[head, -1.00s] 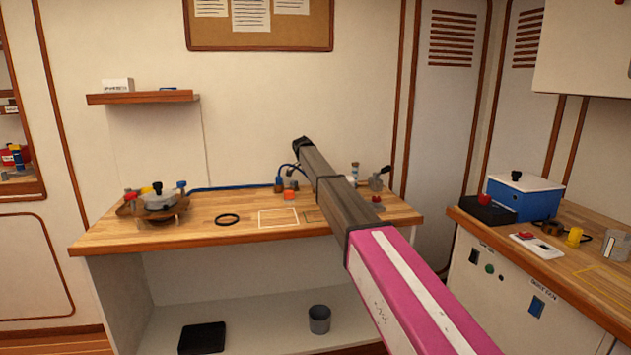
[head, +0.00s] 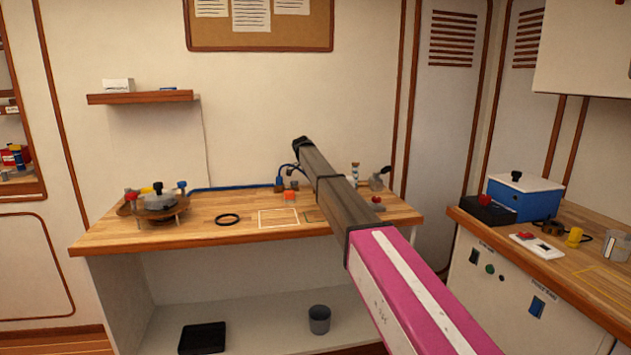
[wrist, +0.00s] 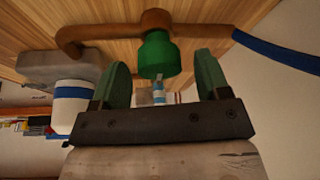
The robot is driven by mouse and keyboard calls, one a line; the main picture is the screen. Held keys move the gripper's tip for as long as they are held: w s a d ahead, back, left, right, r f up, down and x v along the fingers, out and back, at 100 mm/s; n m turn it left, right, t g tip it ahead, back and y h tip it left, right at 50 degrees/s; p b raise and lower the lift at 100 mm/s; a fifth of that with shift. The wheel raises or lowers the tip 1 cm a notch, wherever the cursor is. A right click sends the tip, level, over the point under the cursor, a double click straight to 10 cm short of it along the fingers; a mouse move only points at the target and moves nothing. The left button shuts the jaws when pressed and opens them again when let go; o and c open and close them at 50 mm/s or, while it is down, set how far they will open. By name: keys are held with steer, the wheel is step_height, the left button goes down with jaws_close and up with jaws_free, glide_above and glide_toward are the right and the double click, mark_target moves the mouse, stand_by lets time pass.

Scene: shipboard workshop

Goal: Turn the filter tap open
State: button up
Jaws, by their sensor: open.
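In the wrist view, my gripper (wrist: 155,88) is open, its two green fingers apart. A green cylindrical part (wrist: 159,55) on a brown pipe (wrist: 95,33) is just beyond the fingertips, roughly centred between them. I cannot tell whether they touch it, nor whether this is the filter tap. A small blue and white piece (wrist: 158,92) shows between the fingers. In the head view, my arm crosses the workbench (head: 185,232) and hides part of it; the gripper cannot be made out there.
A blue hose (wrist: 275,50) runs off to the right in the wrist view. A white cylinder with a blue band (wrist: 70,105) is left of the fingers. In the head view, a metal assembly with coloured knobs (head: 158,201) and a black ring (head: 228,219) are on the bench's left.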

steer(key=v, duration=1)
steer(key=shift+r, duration=0.35)
steer(key=shift+s+a, duration=0.1)
